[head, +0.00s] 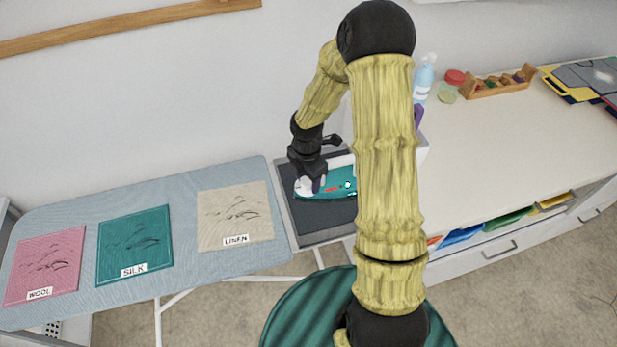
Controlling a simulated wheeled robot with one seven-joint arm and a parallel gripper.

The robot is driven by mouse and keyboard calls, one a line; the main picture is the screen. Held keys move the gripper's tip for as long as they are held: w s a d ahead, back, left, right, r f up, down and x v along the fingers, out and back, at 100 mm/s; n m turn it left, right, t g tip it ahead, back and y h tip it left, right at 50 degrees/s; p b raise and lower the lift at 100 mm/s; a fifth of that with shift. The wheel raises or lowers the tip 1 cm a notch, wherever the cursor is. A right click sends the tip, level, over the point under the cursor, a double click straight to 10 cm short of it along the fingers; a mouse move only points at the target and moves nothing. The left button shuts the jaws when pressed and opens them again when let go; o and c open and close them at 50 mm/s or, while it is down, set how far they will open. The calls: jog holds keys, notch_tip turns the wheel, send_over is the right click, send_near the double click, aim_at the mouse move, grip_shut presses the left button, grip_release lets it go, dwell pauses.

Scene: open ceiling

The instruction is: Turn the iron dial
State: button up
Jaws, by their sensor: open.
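The iron (338,181), teal with white parts, lies on a dark grey rest at the right end of the ironing board. A small pale round spot (348,185) shows on its side near red markings; I cannot tell if it is the dial. My gripper (307,182) is open, pointing down at the iron's left end. I cannot tell whether its fingers touch the iron. My arm hides the right end of the iron, and the fingers hide part of the left end.
The blue-grey ironing board (185,262) carries wool (45,262), silk (135,243) and linen (235,212) cloth squares. A white counter (490,140) at right holds a spray bottle (424,80) and a wooden tray (500,83). A wall stands behind.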

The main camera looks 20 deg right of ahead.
jog(key=shift+c, duration=0.4)
jog(key=shift+w, duration=0.1)
jog(key=c, duration=0.9)
jog(key=shift+d, duration=0.15)
jog(key=shift+a+m, duration=0.3)
jog(key=m, duration=0.6)
jog(key=shift+d+m, duration=0.1)
jog(key=shift+m, duration=0.3)
jog(key=shift+w+m, duration=0.1)
jog(key=shift+m, duration=1)
jog(key=shift+d+m, duration=0.25)
jog(key=shift+m, duration=0.15)
jog(key=shift+s+a, duration=0.2)
jog(key=shift+a, duration=0.2)
